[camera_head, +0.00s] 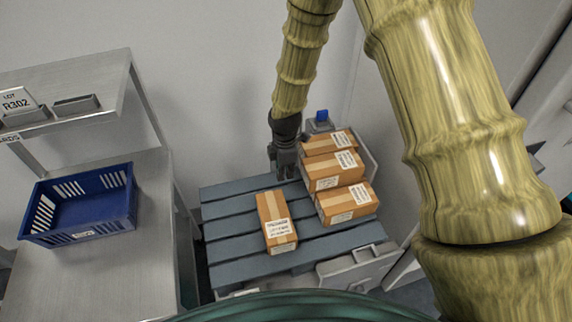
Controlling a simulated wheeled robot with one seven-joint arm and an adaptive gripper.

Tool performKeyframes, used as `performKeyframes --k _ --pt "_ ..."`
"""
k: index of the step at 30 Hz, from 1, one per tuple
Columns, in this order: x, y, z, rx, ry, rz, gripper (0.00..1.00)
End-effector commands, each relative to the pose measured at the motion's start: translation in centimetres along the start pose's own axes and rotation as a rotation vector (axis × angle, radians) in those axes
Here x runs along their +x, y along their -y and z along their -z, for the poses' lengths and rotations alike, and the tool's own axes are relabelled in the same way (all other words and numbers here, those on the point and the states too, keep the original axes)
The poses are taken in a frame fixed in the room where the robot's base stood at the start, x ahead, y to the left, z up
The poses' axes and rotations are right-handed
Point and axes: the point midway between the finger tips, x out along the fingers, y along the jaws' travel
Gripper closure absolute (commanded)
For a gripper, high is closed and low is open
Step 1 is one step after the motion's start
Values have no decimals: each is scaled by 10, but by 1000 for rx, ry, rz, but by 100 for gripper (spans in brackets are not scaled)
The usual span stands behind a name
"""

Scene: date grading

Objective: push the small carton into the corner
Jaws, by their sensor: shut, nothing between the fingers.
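A small brown carton (276,222) with a white label lies alone on the slatted grey-blue pallet (225,230), near its middle. Several like cartons (345,200) stand close together at the pallet's right side, by the back corner. My gripper (285,174) is shut and empty. In the picture it shows above the lone carton and left of the grouped ones, apart from the lone carton. Whether it touches the pallet or the grouped cartons cannot be told.
A steel table (115,255) on the left holds an empty blue crate (84,231). A shelf (70,90) with a "LOT R302" sign (17,104) stands above it. A small blue-topped object (321,119) is behind the grouped cartons. Bare slats lie left of the lone carton.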

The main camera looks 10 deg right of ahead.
Motion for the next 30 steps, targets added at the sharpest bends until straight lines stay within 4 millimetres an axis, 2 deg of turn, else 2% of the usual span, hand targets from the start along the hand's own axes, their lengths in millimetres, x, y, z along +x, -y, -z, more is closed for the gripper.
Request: performKeyframes --k 11,15,21,30 --pt "43 2 -1 2 0 2 100" --pt "41 1 -21 6 0 0 100" --pt "43 1 -37 3 0 1 100" --pt "44 1 -42 1 0 0 100"
